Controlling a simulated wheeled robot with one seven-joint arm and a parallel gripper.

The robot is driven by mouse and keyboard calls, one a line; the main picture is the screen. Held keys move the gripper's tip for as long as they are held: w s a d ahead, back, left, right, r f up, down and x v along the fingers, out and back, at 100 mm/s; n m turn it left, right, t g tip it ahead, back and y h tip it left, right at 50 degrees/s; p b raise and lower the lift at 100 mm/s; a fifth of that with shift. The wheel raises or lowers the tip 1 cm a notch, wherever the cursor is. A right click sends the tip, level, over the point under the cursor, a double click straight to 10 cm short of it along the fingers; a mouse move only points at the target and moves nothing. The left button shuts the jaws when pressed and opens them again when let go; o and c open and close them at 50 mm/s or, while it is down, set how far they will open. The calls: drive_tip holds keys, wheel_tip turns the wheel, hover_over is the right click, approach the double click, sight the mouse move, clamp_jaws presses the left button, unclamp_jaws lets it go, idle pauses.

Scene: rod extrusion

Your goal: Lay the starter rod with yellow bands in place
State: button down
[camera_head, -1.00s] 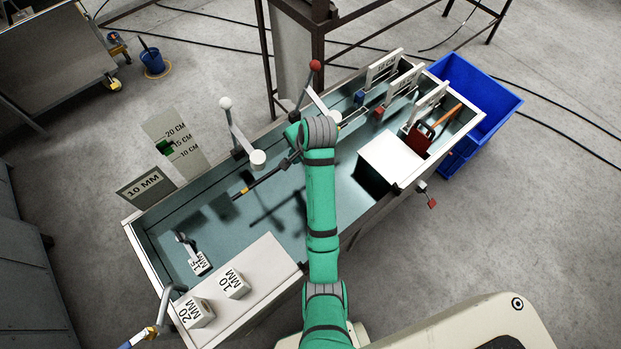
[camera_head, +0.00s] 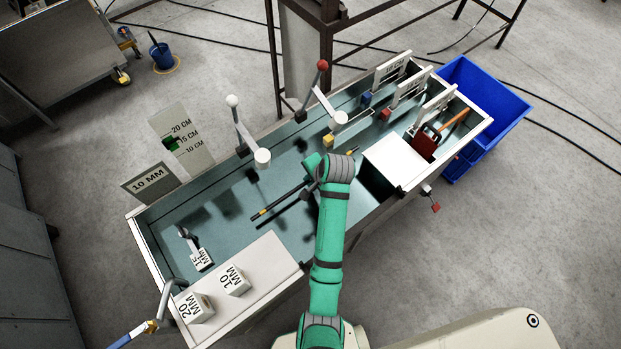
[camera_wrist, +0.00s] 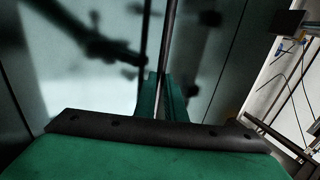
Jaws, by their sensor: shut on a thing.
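The starter rod (camera_head: 281,203) is thin and dark, with a yellow band near its left end. A small yellow patch also shows near its right end. My gripper (camera_head: 309,183) is shut on the rod around its middle and holds it slantwise over the trough (camera_head: 222,232). The rod's shadow lies close beside it on the trough floor, so it looks low; I cannot tell whether it touches anything. In the wrist view the rod (camera_wrist: 168,42) runs away from me between the green fingers (camera_wrist: 161,92). My wrist hides part of it in the head view.
A white-knobbed lever (camera_head: 246,134) and a red-knobbed lever (camera_head: 325,103) stand along the far side. A white box (camera_head: 396,161) and marked white gates (camera_head: 409,88) stand at right. Blocks marked 10 MM (camera_head: 236,284) and 20 MM (camera_head: 194,308) sit on the near-left ledge.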

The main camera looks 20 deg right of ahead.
wheel_tip(320, 180, down, 8)
idle(0.8)
drive_tip(key=shift+s, duration=0.1)
drive_tip(key=shift+w, duration=0.2)
idle(0.4)
drive_tip(key=c, duration=1.7)
unclamp_jaws()
drive_tip(key=shift+w, duration=0.15)
drive_tip(key=shift+c, duration=0.2)
drive_tip(key=v, duration=1)
drive_tip(key=shift+s+a+r, duration=0.15)
drive_tip(key=shift+s+r, duration=0.1)
drive_tip(key=shift+r, duration=0.1)
drive_tip(key=shift+w, duration=0.1)
